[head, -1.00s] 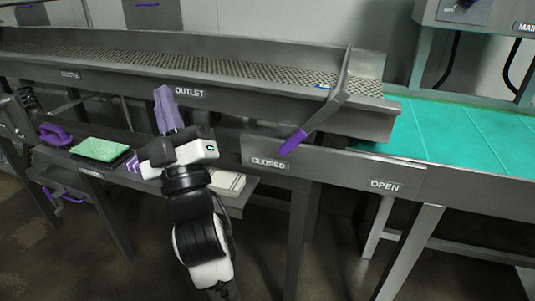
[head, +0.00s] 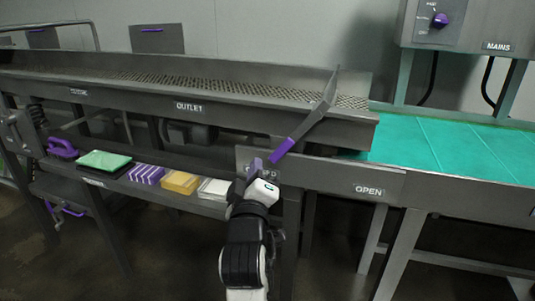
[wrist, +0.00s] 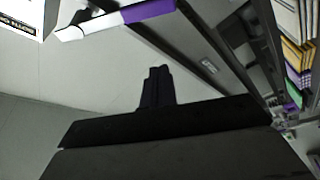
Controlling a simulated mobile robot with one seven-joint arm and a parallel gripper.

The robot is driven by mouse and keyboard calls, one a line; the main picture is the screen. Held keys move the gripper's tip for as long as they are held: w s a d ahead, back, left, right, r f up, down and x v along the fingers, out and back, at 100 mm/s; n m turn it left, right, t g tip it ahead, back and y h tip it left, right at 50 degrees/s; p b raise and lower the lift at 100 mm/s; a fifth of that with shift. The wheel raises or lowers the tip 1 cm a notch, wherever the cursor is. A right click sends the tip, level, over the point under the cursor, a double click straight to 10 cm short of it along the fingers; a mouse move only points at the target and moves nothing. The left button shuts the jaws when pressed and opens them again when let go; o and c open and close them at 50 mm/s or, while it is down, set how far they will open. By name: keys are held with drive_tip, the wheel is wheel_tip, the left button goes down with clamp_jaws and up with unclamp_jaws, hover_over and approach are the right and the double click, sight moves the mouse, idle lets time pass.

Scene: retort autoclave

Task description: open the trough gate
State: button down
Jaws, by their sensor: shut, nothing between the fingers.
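The trough gate's grey lever (head: 314,117) slants down to the left from the right end of the trough. The OPEN label (head: 369,190) is to the right on the same plate. My gripper (head: 254,168) is shut and empty, just left of and below the grip's tip; contact cannot be told. In the wrist view, my shut fingers (wrist: 157,88) point toward the lever, whose purple grip (wrist: 148,10) crosses the top.
The perforated trough (head: 190,83) runs along behind the plate, with an OUTLET label (head: 188,107). A lower shelf holds a green pad (head: 104,160), a yellow block (head: 180,182) and other blocks. A teal belt (head: 420,143) lies to the right. A control box (head: 460,22) hangs at upper right.

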sight(273, 153)
drive_tip(key=shift+w, duration=0.15)
drive_tip(key=w+d+p, duration=0.3)
drive_tip(key=w+p, duration=0.1)
drive_tip(key=w, duration=0.4)
drive_tip(key=shift+w+d+f, duration=0.2)
drive_tip(key=shift+w, duration=0.05)
drive_tip(key=shift+w+d+f, duration=0.1)
idle(0.5)
drive_tip(key=shift+s+d+n, duration=0.15)
drive_tip(key=shift+s+n, duration=0.05)
drive_tip(key=shift+n, duration=0.1)
